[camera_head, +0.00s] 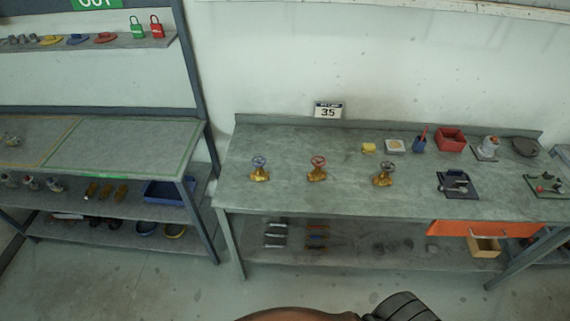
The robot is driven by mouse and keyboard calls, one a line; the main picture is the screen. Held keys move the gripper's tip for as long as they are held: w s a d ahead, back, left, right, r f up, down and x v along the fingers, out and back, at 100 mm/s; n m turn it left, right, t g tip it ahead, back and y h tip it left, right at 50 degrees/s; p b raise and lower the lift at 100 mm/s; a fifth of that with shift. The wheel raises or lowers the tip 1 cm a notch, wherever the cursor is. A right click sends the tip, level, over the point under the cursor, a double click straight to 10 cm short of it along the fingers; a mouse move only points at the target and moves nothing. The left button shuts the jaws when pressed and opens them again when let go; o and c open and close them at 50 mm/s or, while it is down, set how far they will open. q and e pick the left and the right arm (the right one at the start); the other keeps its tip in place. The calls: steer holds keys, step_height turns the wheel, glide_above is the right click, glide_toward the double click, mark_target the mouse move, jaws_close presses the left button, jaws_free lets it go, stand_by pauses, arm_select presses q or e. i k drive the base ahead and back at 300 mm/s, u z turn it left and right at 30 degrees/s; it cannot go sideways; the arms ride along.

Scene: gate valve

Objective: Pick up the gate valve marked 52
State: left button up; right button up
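Three brass gate valves stand in a row on the grey workbench (340,195). The left valve (260,172) has a blue handwheel, the middle valve (317,171) a red one, and the right valve (383,176) a dark one. Any markings on the valves are too small to read, so I cannot tell which is marked 52. I can make out neither my left nor my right gripper, and nothing touches the valves.
A sign (327,110), seemingly reading 35, stands behind the bench. A yellow block (368,148), a red bin (450,139) and a black tool tray (457,185) are to the right. A green-edged shelf area (115,148) is at left. A brown shape and a ribbed black shape, unclear, show at the bottom.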

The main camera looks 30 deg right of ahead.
mark_target(317, 173)
steer(key=u, duration=0.05)
steer(key=i, duration=0.85)
steer(key=z, duration=0.85)
steer(key=i, duration=0.75)
steer(key=z, duration=0.7)
